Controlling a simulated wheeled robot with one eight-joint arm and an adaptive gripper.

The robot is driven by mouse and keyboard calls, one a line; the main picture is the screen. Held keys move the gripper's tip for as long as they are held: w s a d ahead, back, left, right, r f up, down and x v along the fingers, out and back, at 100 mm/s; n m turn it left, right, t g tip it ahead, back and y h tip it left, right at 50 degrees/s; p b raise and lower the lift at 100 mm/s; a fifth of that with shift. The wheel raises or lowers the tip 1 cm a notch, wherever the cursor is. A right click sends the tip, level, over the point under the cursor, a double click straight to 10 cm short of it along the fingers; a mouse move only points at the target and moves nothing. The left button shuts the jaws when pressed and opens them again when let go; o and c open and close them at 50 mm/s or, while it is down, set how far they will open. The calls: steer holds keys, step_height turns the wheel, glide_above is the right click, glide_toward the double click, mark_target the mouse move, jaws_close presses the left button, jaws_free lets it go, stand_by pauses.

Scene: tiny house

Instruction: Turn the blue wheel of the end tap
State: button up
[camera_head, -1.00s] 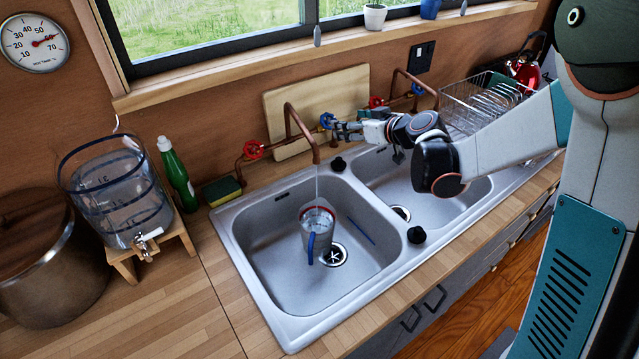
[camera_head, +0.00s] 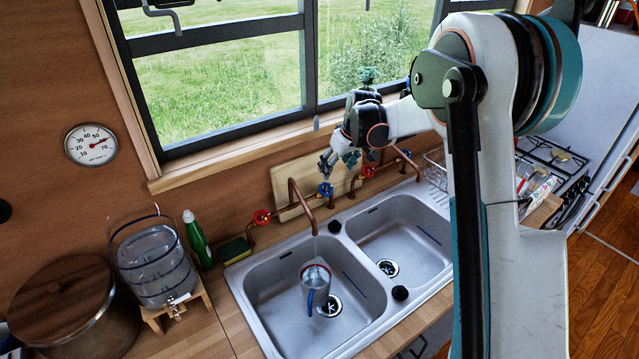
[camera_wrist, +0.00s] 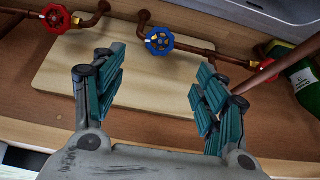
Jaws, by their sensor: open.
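My gripper (camera_head: 330,163) is open and empty above the back of the sink. In the wrist view its fingers (camera_wrist: 160,72) are spread, with the middle blue wheel (camera_wrist: 158,40) just beyond the gap between the tips. This wheel also shows in the head view (camera_head: 325,190), right of the left copper spout (camera_head: 298,200), near the fingertips. Contact cannot be told. Another blue wheel (camera_head: 406,154) sits at the far right of the pipes. Red wheels show at the left (camera_head: 262,217) and between the blue ones (camera_head: 368,171).
A jug (camera_head: 315,278) stands in the left basin under a thin water stream. A wooden board (camera_head: 285,182) leans behind the pipes. A green bottle (camera_head: 196,240), sponge (camera_head: 235,250) and water dispenser (camera_head: 155,265) stand left. The window ledge (camera_head: 230,160) is close behind my gripper.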

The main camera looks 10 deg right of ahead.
mark_target(326, 189)
steer(key=b+x, duration=0.1)
steer(key=x, duration=1.2)
steer(key=shift+w+f, duration=0.2)
steer(key=shift+f, duration=0.05)
steer(key=c, duration=1.1)
